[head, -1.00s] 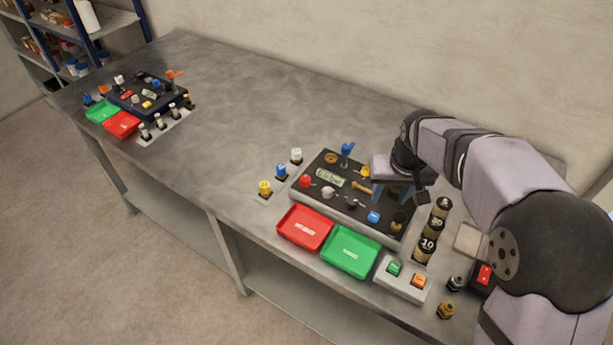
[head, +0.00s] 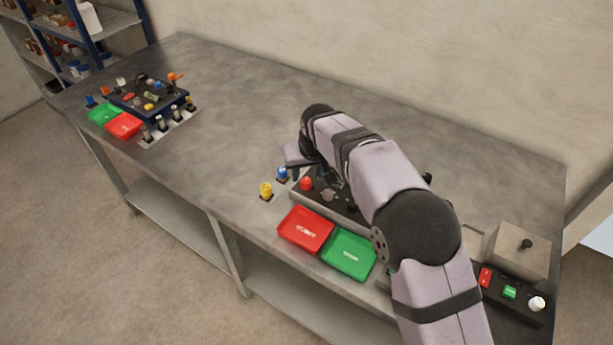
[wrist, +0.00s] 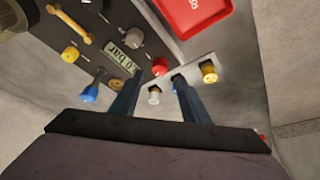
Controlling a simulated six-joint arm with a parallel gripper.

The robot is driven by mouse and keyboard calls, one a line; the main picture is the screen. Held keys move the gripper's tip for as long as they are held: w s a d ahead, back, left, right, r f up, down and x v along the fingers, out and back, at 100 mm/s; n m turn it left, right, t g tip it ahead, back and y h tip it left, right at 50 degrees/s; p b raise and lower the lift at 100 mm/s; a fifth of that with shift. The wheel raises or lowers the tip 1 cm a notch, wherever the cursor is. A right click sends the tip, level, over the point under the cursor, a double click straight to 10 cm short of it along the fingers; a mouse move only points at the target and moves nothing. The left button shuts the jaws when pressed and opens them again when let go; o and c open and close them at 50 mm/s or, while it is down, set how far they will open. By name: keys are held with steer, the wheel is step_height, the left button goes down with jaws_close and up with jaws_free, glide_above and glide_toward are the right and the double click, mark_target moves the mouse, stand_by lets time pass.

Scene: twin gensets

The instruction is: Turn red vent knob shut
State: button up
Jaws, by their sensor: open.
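A red knob (head: 306,183) stands on the near-left corner of the nearer dark control panel (head: 335,207). It also shows in the wrist view (wrist: 159,66), at the panel's edge and close to my fingertips. My gripper (wrist: 156,78) is open with nothing held. In the head view, my gripper (head: 296,170) is over the left end of this panel, just behind the red knob. In the wrist view, a white-topped knob (wrist: 154,96) appears between the fingers. My arm hides much of the panel in the head view.
Beside the panel are a blue knob (head: 282,174) and a yellow knob (head: 266,190). A red tray (head: 305,230) and a green tray (head: 348,254) lie in front. A second panel (head: 150,100) stands far left. The bench between the panels is clear.

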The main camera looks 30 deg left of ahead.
mark_target(306, 181)
steer(key=shift+p+x, duration=1)
steer(key=shift+x, duration=1.6)
steer(key=c, duration=1)
